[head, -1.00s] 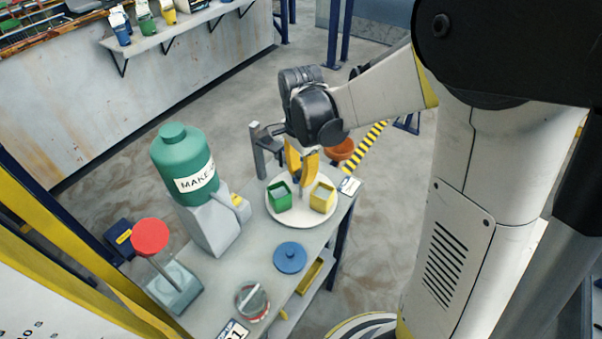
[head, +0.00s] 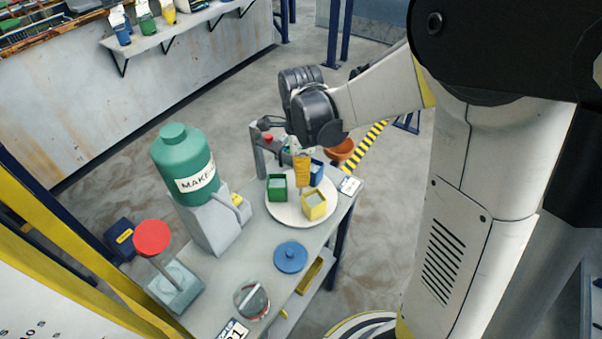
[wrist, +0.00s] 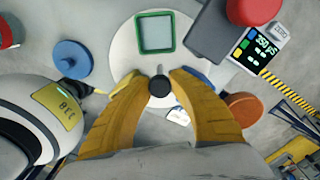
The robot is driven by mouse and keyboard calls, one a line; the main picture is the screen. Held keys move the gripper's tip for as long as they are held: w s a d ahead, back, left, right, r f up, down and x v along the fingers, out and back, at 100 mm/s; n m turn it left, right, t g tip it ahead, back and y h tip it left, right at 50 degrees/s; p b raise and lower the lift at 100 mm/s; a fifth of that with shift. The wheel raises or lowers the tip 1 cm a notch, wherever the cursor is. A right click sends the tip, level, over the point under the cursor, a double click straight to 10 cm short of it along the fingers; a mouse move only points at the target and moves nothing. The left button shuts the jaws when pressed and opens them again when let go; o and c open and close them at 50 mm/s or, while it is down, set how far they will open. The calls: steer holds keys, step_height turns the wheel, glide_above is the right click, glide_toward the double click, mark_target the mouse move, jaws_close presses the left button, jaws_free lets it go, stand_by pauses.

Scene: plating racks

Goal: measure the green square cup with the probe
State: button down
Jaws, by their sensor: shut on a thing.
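The green square cup (head: 277,188) stands upright on the left of a round white plate (head: 287,216). In the wrist view the green cup (wrist: 155,48) lies ahead of my fingertips, with a pale surface inside. My gripper (head: 302,180) is over the plate, right of the green cup and apart from it. Its yellow fingers (wrist: 159,82) are shut on the probe (wrist: 159,88), which has a black round top and a thin grey tip. A yellow square cup (head: 314,204) and a blue cup (head: 316,172) share the plate, the blue one partly hidden by my fingers.
A grey post (head: 258,155) stands behind the plate. A lit display (wrist: 262,45) shows in the wrist view. A green-tank machine (head: 185,165) and a red-topped stand (head: 152,237) are left. A blue lid (head: 290,257) lies in front; an orange bowl (head: 341,150) is behind.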

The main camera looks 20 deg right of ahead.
steer(key=shift+m, duration=3.4)
steer(key=c, duration=1.2)
jaws_free()
step_height(320, 180, up, 12)
